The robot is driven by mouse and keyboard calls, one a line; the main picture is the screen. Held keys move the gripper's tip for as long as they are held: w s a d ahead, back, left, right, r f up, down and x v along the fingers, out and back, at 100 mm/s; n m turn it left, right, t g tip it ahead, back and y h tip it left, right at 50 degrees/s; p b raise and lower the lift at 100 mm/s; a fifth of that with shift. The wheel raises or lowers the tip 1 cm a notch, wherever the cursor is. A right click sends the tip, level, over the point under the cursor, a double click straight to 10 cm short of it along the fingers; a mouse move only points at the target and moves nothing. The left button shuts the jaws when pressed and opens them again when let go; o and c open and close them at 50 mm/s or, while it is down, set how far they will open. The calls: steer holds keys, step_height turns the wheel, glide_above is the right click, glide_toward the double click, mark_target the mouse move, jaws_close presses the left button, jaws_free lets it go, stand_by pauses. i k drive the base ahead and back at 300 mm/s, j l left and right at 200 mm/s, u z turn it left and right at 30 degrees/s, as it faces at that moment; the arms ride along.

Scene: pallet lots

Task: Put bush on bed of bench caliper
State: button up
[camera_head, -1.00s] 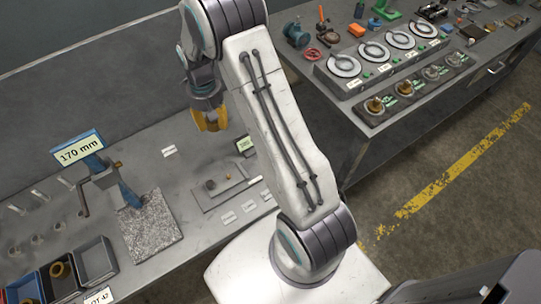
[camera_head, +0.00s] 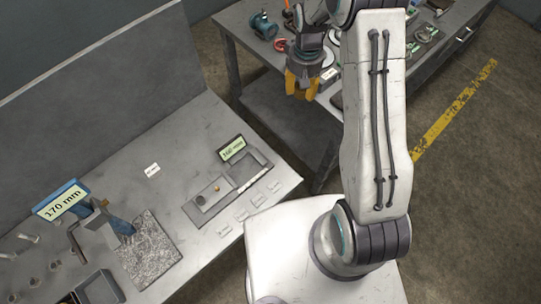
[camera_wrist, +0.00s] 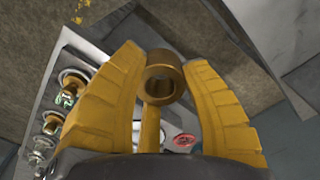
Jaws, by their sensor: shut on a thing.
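The bush (camera_wrist: 164,78) is a bronze ring with a round hole, held between the yellow fingers of my gripper (camera_wrist: 163,92) in the wrist view. In the head view my gripper (camera_head: 302,84) hangs high, near the far workbench and well to the right of the bench caliper; the bush cannot be made out there. What looks like the bench caliper (camera_head: 231,190) is a flat grey device on the near bench, with small round parts on its bed and a tilted display (camera_head: 232,148) behind it.
On the near bench stand a 170 mm sign (camera_head: 61,200), a speckled granite block (camera_head: 150,250) with a clamp-like stand, and small pale labels by the caliper. The far workbench (camera_head: 238,35) carries tools and fixtures. A gap separates the benches.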

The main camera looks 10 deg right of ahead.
mark_target(248, 168)
steer(key=l+z, duration=0.1)
steer(key=z, duration=0.75)
steer(key=l+z, duration=0.1)
steer(key=z, duration=0.35)
steer(key=i+z, duration=0.1)
steer(key=z, duration=0.3)
steer(key=u, duration=0.8)
steer(key=i+l+u, duration=0.1)
steer(key=u, duration=1.45)
steer(key=l+u, duration=0.15)
steer(key=u, duration=0.65)
steer(key=l+u, duration=0.1)
steer(key=u, duration=1.45)
steer(key=k+u, duration=0.1)
steer(key=u, duration=1.5)
steer(key=k, duration=0.05)
